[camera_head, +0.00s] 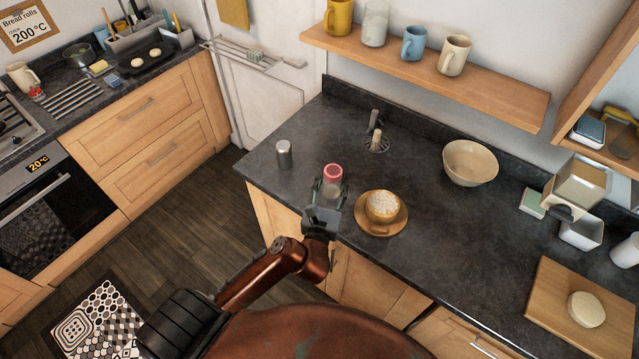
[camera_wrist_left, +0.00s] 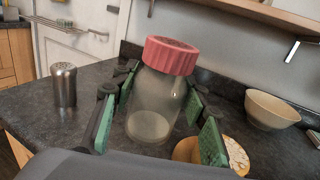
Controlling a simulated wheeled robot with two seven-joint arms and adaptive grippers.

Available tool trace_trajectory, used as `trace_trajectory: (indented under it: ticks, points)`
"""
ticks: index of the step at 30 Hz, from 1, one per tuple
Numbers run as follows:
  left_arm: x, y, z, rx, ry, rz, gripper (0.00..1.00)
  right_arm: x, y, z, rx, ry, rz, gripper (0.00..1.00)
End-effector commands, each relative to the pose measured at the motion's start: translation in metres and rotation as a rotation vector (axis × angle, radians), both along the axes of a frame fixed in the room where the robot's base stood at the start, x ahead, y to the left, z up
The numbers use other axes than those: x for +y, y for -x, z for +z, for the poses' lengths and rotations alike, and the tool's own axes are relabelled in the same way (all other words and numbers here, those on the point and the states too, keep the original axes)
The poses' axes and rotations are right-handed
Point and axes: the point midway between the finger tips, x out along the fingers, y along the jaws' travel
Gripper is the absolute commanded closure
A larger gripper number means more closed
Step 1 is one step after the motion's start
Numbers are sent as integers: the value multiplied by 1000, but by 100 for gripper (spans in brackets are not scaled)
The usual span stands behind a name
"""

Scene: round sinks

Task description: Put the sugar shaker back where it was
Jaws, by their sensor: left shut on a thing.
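The sugar shaker (camera_head: 333,175) is a clear glass jar with a pinkish-red lid and a little pale content at the bottom. My left gripper (camera_head: 331,188) is shut around its body near the counter's left front edge. In the left wrist view the shaker (camera_wrist_left: 161,95) stands upright between the green-padded fingers (camera_wrist_left: 158,115). I cannot tell whether its base touches the dark counter (camera_head: 300,125). My right gripper is not in view.
A metal shaker (camera_head: 284,154) stands to the left. A wooden plate (camera_head: 399,223) with a white-topped cup-like item (camera_head: 382,206) is close on the right. A beige bowl (camera_head: 470,162) and a brush in a holder (camera_head: 376,140) stand behind. The counter between the metal shaker and brush is clear.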

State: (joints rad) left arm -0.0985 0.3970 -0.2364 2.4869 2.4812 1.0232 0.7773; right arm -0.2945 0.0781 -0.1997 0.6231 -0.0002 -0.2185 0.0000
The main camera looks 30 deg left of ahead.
Motion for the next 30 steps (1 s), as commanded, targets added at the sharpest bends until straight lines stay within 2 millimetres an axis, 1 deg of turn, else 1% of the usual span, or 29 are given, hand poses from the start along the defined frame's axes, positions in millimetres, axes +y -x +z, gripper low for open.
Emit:
trace_trajectory:
  ticks: [2, 5, 14, 15, 18, 21, 24, 30]
  points:
    - [3, -5, -1, -1, 17, -2, 85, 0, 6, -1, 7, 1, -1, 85]
    - [15, -16, -8, -1, 21, 0, 85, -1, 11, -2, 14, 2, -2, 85]
    - [64, -61, -38, 0, 17, -1, 85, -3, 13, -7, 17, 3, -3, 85]
    - [70, -67, -44, 0, 18, 0, 85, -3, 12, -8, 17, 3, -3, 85]
    - [80, -76, -65, 2, 20, 0, 85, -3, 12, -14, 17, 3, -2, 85]
    - [88, -84, -78, 1, 20, -1, 85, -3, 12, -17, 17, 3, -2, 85]
    - [94, -89, -86, 0, 20, -1, 85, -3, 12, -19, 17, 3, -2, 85]
    - [99, -94, -94, -1, 20, -2, 85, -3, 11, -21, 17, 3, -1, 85]
